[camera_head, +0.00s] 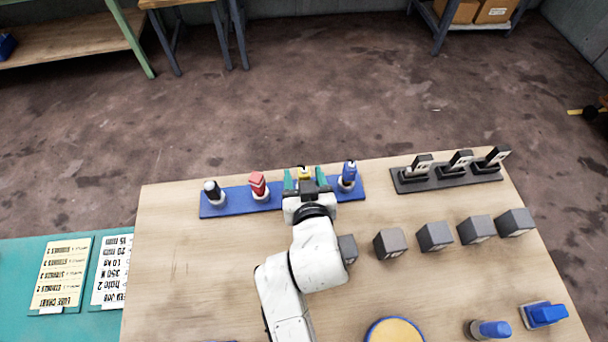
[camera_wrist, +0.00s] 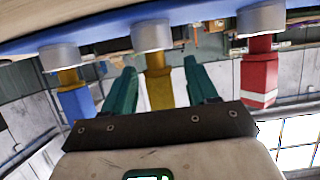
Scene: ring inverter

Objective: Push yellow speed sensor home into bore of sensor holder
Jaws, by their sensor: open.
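The yellow speed sensor (camera_head: 304,172) stands in a pale round socket on the long blue strip (camera_head: 232,203) at the back of the table. In the wrist view the sensor (camera_wrist: 159,91) shows against its socket (camera_wrist: 151,36), between my two green fingers. My gripper (camera_head: 305,180) is open, one finger on each side of the sensor, with gaps visible in the wrist view. A dark plate (camera_head: 447,182) at the back right carries three dark upright pieces with pale faces. I cannot tell which piece is the sensor holder, and no bore is clear.
A black-topped sensor (camera_head: 212,190), a red one (camera_head: 258,184) and a blue one (camera_head: 349,171) share the strip. Several dark blocks (camera_head: 435,236) stand in a row right of my arm. A yellow-topped disc (camera_head: 394,331) lies at the front. The table's left part is clear.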

